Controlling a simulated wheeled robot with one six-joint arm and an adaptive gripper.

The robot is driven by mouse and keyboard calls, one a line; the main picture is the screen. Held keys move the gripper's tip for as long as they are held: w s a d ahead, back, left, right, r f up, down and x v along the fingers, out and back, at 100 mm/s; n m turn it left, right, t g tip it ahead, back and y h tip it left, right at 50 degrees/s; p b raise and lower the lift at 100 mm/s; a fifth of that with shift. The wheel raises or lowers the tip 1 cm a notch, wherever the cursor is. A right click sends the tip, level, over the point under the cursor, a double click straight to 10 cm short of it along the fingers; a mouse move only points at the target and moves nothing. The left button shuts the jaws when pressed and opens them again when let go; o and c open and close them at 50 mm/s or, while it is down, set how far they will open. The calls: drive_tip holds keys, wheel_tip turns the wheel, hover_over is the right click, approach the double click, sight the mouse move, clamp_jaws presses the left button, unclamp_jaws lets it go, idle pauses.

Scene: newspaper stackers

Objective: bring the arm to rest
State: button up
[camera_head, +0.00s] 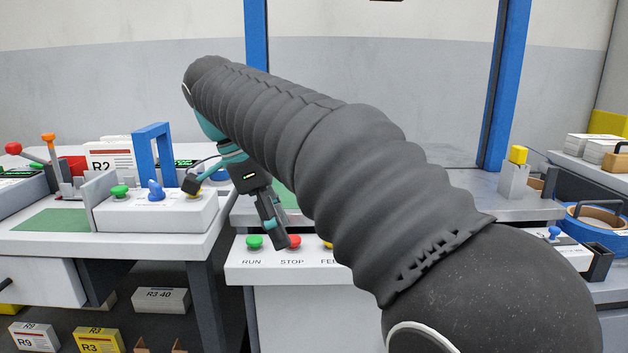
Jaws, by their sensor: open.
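My arm (330,160) reaches from the lower right up to the upper left, across the middle of the view. It is covered in a dark ribbed sleeve. My gripper (283,236) hangs below the far end of the arm, pointing down, just above the front panel with the RUN and STOP buttons. It is open, and I see nothing held in it. The arm hides much of the worktop behind it.
A white control panel (262,268) has green and red buttons. A button box (150,218) and blue frame (151,150) stand on the left bench. Blue posts (505,85) rise behind. A tape roll (597,215) lies at right. Labelled packs (160,300) sit below.

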drive_tip(key=s+d+f+n+t+y, duration=0.2)
drive_tip(key=s+d+f+n, duration=0.6)
drive_tip(key=d+f, duration=0.1)
drive_tip(key=s+d+f+n+t+y, duration=0.2)
drive_tip(key=s+d+f+n, duration=0.6)
drive_tip(key=d, duration=0.4)
drive_tip(key=shift+d+f+n+t, duration=0.15)
drive_tip(key=shift+f+n+t, duration=0.15)
drive_tip(key=shift+f+t, duration=0.5)
